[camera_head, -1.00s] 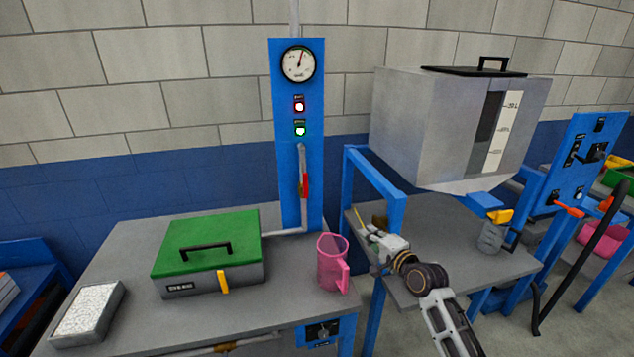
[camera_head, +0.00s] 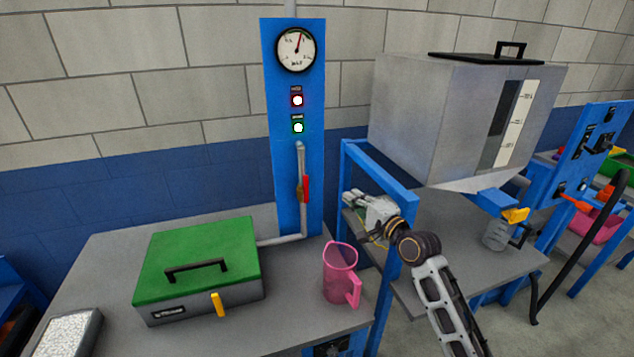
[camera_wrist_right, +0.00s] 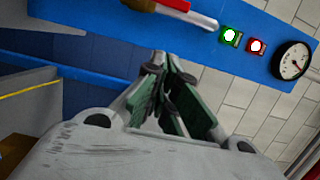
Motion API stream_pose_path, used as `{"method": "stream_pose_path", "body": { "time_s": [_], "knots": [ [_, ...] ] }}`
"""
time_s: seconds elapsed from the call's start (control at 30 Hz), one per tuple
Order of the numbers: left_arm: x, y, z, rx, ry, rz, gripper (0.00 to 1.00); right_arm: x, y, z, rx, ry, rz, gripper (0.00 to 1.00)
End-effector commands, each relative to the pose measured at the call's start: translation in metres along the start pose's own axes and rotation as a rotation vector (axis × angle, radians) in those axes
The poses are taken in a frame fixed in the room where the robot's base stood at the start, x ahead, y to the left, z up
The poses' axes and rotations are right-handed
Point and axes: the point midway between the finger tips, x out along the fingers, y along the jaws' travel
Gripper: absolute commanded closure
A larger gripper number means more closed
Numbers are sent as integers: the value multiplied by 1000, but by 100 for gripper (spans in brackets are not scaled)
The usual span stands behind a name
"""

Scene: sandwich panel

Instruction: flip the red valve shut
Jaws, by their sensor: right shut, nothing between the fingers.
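The red valve (camera_head: 305,189) is a red handle on the grey vertical pipe in front of the blue panel (camera_head: 288,80). In the head view the handle lies upright along the pipe. In the right wrist view the valve's red handle (camera_wrist_right: 172,4) shows at the top edge, partly cut off. My right gripper (camera_head: 350,202) is to the right of the valve, apart from it, beside the blue frame. In the right wrist view my right gripper (camera_wrist_right: 168,95) has its fingers together and holds nothing. My left gripper is not in view.
A pink pitcher (camera_head: 341,272) and a green-lidded box (camera_head: 197,262) stand on the grey table below the panel. A grey tank (camera_head: 435,110) on a blue frame (camera_head: 380,178) stands right of the panel, close to my right arm. A gauge (camera_head: 296,48) tops the panel.

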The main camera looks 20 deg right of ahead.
Motion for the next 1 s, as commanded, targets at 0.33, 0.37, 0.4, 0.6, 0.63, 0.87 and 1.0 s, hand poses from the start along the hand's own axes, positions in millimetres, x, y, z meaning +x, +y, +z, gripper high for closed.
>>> {"method": "stream_pose_path", "body": {
  "time_s": [0.33,0.37,0.4,0.6,0.63,0.87,1.0],
  "knots": [
    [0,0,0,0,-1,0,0,0,0,0,0,0,-1,100],
    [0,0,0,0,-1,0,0,0,0,0,0,0,-1,100],
    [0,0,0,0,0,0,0,0,0,0,0,0,-1,100],
    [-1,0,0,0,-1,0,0,5,-1,0,1,-1,-1,100],
    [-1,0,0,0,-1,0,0,6,-1,0,1,-1,-1,100],
    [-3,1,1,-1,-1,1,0,21,-1,0,1,0,-1,100],
    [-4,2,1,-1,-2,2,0,33,-1,0,1,-1,-1,100]
  ]
}}
